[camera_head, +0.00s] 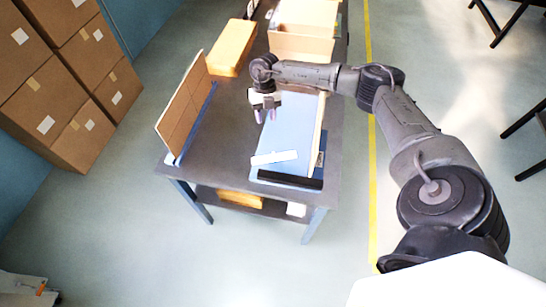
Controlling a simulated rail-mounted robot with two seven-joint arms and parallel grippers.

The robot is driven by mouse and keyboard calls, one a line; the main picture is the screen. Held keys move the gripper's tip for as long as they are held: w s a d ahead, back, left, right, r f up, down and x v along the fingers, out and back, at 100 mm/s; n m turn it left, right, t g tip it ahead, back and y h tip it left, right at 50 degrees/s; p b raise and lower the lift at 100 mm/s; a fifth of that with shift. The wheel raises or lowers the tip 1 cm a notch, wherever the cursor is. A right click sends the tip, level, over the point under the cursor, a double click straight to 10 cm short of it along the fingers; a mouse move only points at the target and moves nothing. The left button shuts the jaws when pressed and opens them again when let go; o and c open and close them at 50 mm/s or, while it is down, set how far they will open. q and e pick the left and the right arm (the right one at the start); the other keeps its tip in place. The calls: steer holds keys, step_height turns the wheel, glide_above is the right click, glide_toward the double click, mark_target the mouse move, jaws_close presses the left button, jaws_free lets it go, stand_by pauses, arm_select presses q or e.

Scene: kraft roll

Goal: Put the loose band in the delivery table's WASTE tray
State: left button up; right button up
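The dark-topped delivery table (222,150) stands in the middle of the head view. A light blue tray-like area (290,135) lies at its front right; I cannot read any WASTE marking. A white strip (275,157), possibly the loose band, lies near the front of this blue area, slightly tilted; I cannot tell whether it is the band or a label. My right gripper (265,116) points down above the blue area's left edge, behind the strip and apart from it. Its two fingertips are apart with nothing seen between them. My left gripper is out of view.
An upright brown board (186,108) stands along the table's left edge. A yellow-tan block (231,48) and a cream box (303,30) stand farther back. A black bar (290,180) runs along the front right. Bare tabletop lies left of the blue area.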

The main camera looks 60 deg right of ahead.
steer(key=s+g, duration=0.1)
steer(key=s, duration=0.1)
steer(key=m, duration=0.1)
glide_above(274, 156)
steer(key=w+d, duration=0.3)
step_height(274, 156, down, 8)
steer(key=shift+s+r, duration=0.1)
steer(key=shift+r, duration=0.05)
steer(key=shift+b+x, duration=0.3)
steer(key=shift+x, duration=2.3)
steer(key=shift+s+d, duration=0.15)
steer(key=shift+d, duration=0.1)
jaws_close()
